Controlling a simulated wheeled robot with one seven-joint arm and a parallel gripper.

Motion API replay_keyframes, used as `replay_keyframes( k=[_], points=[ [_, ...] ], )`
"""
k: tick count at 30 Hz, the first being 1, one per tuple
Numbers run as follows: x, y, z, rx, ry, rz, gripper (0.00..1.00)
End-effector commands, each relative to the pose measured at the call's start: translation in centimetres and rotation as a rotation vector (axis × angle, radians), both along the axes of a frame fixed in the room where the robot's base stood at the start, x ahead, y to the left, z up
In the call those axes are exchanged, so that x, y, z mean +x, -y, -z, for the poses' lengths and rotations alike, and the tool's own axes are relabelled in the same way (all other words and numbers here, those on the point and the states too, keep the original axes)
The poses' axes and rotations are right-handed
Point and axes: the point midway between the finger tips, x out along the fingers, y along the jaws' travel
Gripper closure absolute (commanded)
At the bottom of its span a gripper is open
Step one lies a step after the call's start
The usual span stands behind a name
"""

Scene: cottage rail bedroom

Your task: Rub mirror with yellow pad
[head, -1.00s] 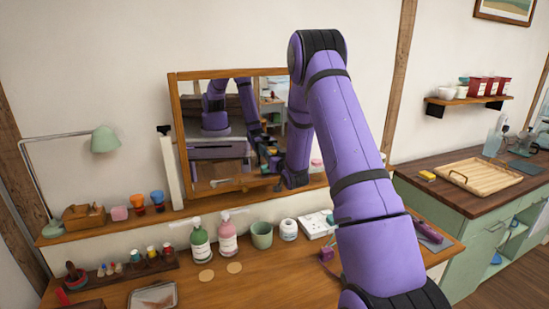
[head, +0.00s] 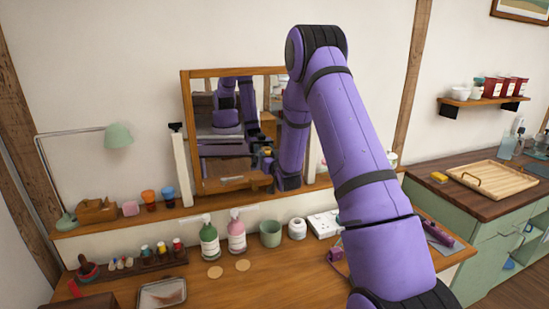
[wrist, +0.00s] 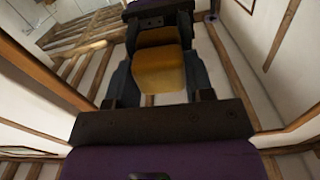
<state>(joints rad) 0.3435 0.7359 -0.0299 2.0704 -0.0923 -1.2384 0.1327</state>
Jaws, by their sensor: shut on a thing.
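The mirror (head: 203,115) stands upright in a wooden frame on the shelf behind the dressing table. Its glass reflects my purple arm. My gripper (head: 263,161) is at the lower right part of the mirror, partly hidden by my arm in the head view. In the wrist view my gripper (wrist: 160,60) is shut on the yellow pad (wrist: 160,72). A second yellow patch directly beyond the pad looks like its reflection, and the two almost meet. The pad is at or very near the glass; I cannot tell if it touches.
A green bottle (head: 209,242), a pink bottle (head: 236,236) and a green cup (head: 270,234) stand below the mirror. A lamp (head: 118,136) is at left. Another yellow block (head: 439,177) lies on the right counter by a wooden tray (head: 497,180).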

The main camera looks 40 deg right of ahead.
Motion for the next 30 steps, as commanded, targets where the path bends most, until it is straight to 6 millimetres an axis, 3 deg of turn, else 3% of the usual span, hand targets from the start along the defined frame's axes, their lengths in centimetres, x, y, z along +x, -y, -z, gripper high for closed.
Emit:
replay_keyframes(
  k=[24,30],
  points=[
    [1.5,-4.6,0.0,0.0,0.0,-0.001,0.71],
    [1.6,-4.8,0.0,0.0,0.0,0.001,0.71]
  ],
)
